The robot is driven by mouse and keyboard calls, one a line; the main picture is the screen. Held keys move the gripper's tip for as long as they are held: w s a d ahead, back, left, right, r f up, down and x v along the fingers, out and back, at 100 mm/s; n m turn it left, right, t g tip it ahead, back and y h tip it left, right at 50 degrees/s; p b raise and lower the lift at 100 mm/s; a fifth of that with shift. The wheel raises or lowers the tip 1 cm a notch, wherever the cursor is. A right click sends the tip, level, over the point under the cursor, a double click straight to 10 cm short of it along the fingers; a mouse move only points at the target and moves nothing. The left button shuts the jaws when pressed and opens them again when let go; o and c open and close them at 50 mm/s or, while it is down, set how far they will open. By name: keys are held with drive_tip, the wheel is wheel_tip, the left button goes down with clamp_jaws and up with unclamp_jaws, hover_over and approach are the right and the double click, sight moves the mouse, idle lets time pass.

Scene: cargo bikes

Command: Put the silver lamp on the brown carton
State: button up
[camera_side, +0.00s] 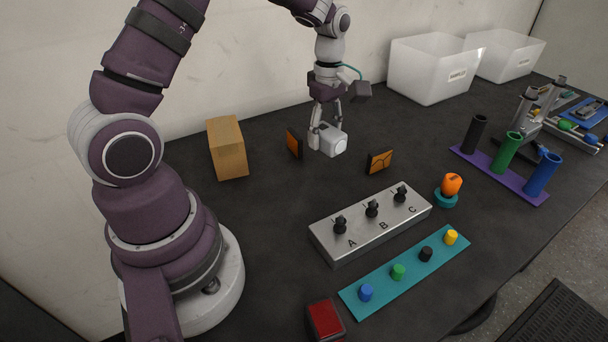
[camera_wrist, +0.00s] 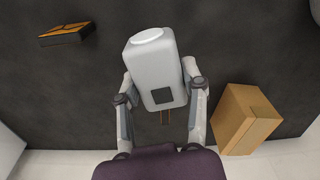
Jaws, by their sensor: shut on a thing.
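The silver lamp (camera_side: 333,142) is a small pale box-shaped piece with rounded edges. My gripper (camera_side: 327,133) is shut on it, with one finger on each side. In the wrist view the lamp (camera_wrist: 155,62) sits between the two fingers of my gripper (camera_wrist: 160,95), with a dark square on its near face. In the side view the lamp is at or just above the table; I cannot tell if it touches. The brown carton (camera_side: 227,148) stands upright to the left of the lamp, near the wall. In the wrist view the carton (camera_wrist: 240,118) is at the lower right, apart from my gripper.
Two orange-and-black pieces, one (camera_side: 294,144) left of the lamp and one (camera_side: 379,162) right of it, stand close by. A silver switch box (camera_side: 370,222) is in front. White bins (camera_side: 432,68) stand at the back.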

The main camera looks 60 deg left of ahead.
drive_tip(key=s+a+r+n, duration=0.2)
drive_tip(key=s+r+n, duration=0.15)
drive_tip(key=s, duration=0.25)
drive_tip(key=s+a+r+n, duration=0.2)
drive_tip(key=s+a+n, duration=0.1)
drive_tip(key=s+n, duration=0.25)
drive_tip(key=s+d+n, duration=0.3)
drive_tip(key=s+n, duration=0.4)
drive_tip(key=s, duration=0.4)
hover_over(221, 130)
drive_tip(key=shift+s+d+f, duration=0.1)
drive_tip(key=shift+d+f, duration=0.05)
drive_tip(key=shift+f, duration=0.45)
drive_tip(key=shift+d+f, duration=0.1)
drive_tip(key=shift+f, duration=0.45)
drive_tip(key=shift+a+f, duration=0.15)
drive_tip(key=shift+f, duration=1.6)
drive_tip(key=shift+f, duration=0.1)
drive_tip(key=o, duration=1.2)
drive_tip(key=shift+f, duration=0.1)
drive_tip(key=shift+c, duration=0.2)
